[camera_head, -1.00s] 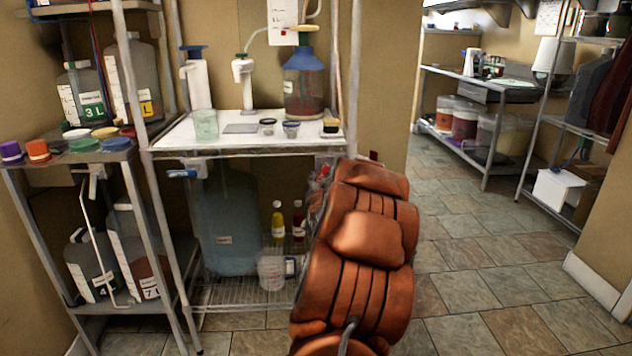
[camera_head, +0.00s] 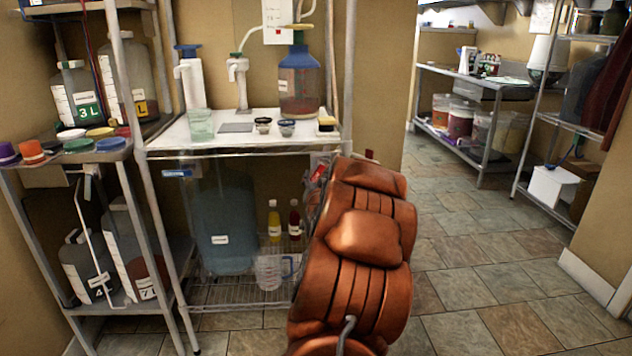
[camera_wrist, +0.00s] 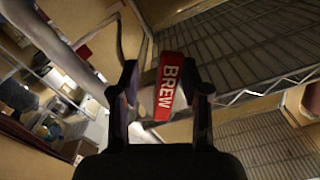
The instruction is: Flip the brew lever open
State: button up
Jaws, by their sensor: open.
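A red lever with white letters BREW (camera_wrist: 167,88) shows in the middle of the wrist view, slightly tilted. My gripper (camera_wrist: 168,78) is open, with its two dark fingers on either side of the lever in that view.
A wire-shelved rack (camera_head: 250,146) stands left of my arm, holding a big blue container (camera_head: 224,225), bottles and a clear jug (camera_head: 270,271). A wire shelf (camera_wrist: 240,40) lies close beside the lever in the wrist view. Tiled floor (camera_head: 470,270) is clear at right.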

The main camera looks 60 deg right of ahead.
jog(key=v, duration=0.7)
jog(key=shift+s+a, duration=0.1)
